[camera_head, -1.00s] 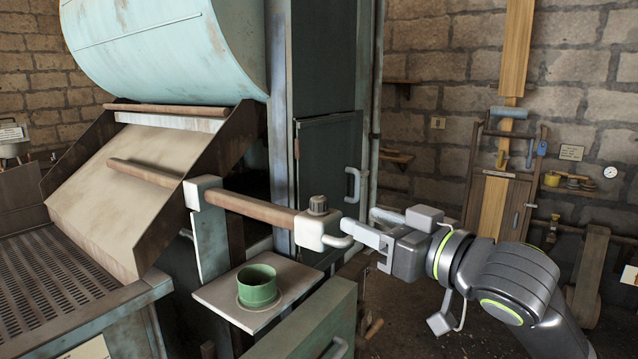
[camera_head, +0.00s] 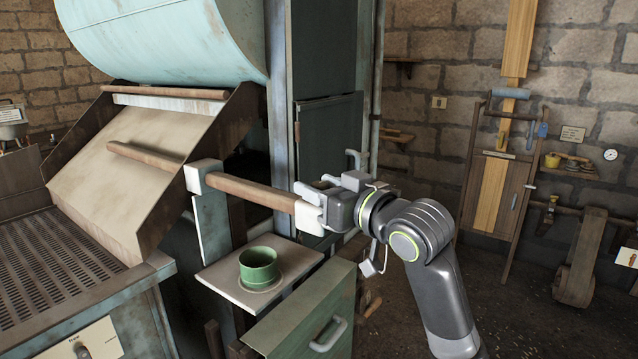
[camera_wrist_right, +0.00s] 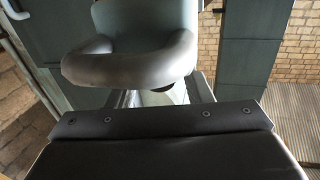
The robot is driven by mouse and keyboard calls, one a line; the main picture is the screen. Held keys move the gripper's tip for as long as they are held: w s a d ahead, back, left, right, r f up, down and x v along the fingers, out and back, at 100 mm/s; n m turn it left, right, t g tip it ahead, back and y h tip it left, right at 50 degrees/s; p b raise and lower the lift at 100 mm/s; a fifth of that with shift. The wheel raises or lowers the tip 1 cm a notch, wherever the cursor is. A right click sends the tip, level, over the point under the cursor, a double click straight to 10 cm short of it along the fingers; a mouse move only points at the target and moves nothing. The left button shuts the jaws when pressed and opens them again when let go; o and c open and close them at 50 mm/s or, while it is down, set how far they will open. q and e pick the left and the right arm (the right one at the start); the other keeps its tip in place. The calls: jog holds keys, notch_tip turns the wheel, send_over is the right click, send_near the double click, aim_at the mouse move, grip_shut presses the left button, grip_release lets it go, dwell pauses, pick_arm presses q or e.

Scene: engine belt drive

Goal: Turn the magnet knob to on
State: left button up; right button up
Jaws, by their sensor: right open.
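In the right wrist view a grey rounded loop handle (camera_wrist_right: 130,65) fills the space just ahead of the gripper. Another small knob (camera_head: 82,351) is on a labelled panel at the lower left; its label is too small to read surely. My left gripper is not in view.
A green cup (camera_head: 259,267) stands on a small shelf (camera_head: 222,283) below the roller. A green drawer front with a handle (camera_head: 328,335) is under my right arm. A slanted chute (camera_head: 110,190) and large drum (camera_head: 165,35) are at left.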

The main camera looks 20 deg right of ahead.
jog(key=shift+w+a, duration=0.1)
jog(key=shift+w, duration=0.15)
jog(key=c, duration=1)
jog(key=shift+o, duration=0.2)
